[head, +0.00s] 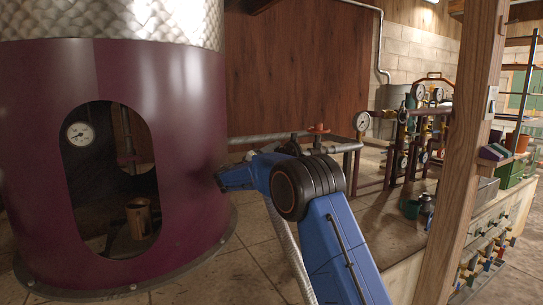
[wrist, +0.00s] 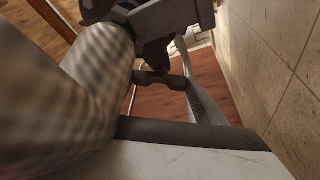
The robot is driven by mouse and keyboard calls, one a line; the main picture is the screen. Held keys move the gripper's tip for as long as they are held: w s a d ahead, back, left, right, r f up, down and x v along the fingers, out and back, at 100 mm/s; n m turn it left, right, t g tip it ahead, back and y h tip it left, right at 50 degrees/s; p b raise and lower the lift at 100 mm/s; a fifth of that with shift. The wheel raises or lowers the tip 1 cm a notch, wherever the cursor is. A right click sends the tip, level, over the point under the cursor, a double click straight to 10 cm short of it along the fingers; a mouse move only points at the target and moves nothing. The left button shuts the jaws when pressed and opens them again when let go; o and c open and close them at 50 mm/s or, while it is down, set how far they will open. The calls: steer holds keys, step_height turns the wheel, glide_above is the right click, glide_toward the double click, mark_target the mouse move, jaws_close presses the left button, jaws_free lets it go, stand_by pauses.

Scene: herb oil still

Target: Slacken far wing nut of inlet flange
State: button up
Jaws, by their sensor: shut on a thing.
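In the head view my blue arm reaches left, and its end, my gripper (head: 221,181), is at the right side of the maroon still (head: 190,130). The fingers and what they hold are too small or hidden there. In the wrist view a dark two-winged piece, seemingly the wing nut (wrist: 160,79), shows below a dark, flange-like part (wrist: 155,50). My gripper is shut on it, but the exact contact is unclear. A blurred ribbed hose covers the left of the wrist view and hides part of the gripper.
A horizontal pipe with a red handwheel valve (head: 319,129) runs behind my arm. Gauges and piping (head: 405,120) stand at the back right. A wooden post (head: 466,150) and a bench (head: 500,225) are to the right. Tiled floor (head: 250,265) is open in front of the still.

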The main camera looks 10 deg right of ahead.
steer(key=n+y, duration=0.1)
steer(key=n, duration=0.2)
steer(key=n+y, duration=0.1)
steer(key=n, duration=0.2)
steer(key=shift+r+n+g+y, duration=0.15)
steer(key=shift+n+g+y, duration=0.15)
steer(key=shift+n+y, duration=0.1)
stand_by(0.4)
steer(key=o, duration=1.1)
steer(key=shift+c, duration=0.2)
steer(key=shift+s+a, duration=0.1)
steer(key=v, duration=1.7)
steer(key=shift+a, duration=0.15)
